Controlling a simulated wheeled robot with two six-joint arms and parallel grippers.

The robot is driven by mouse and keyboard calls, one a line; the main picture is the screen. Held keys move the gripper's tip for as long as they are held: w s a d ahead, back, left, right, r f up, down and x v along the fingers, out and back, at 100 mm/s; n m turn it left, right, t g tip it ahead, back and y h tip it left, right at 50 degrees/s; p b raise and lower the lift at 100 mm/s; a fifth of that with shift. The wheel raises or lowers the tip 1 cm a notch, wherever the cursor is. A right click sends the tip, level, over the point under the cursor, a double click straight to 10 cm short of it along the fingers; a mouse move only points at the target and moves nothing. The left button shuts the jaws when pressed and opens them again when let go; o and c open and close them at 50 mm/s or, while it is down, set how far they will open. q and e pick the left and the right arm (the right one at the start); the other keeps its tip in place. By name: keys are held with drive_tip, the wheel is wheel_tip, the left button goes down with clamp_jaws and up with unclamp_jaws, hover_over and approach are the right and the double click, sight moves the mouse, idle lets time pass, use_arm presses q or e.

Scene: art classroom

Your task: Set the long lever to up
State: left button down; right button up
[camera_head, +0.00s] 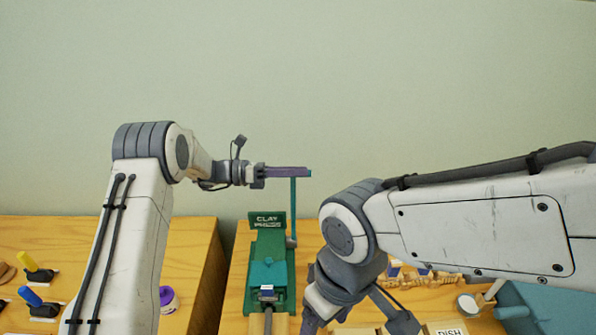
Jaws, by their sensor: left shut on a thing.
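The green clay machine (268,250) stands on the wooden table, with a sign reading "CLAY" at its back. Its long lever (293,212) is a thin teal bar on the machine's right side. It stands upright from a grey pivot near the machine. My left gripper (290,172) reaches in from the left and is shut on the lever's top end, high above the machine. The fingers hide part of that end. My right gripper (358,322) hangs low at the right of the machine, fingers spread and apart from the lever; its tips are near the frame's bottom edge.
Yellow and blue handled tools (37,272) and a purple-rimmed roll (167,297) lie on the left table. A gap separates the two tables. Wooden items, a jar (468,304) and a "DISH" label (447,331) are at the right. A plain wall stands behind.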

use_arm(q)
drive_tip(key=shift+s+d+f, duration=0.1)
drive_tip(key=shift+f, duration=0.4)
drive_tip(key=c, duration=1.1)
unclamp_jaws()
drive_tip(key=o, duration=0.4)
drive_tip(key=shift+w, duration=0.2)
drive_tip(key=shift+r, duration=0.15)
drive_tip(key=shift+a, duration=0.6)
drive_tip(key=a+b, duration=0.3)
drive_tip(key=a, duration=0.6)
drive_tip(key=shift+a+b, duration=0.3)
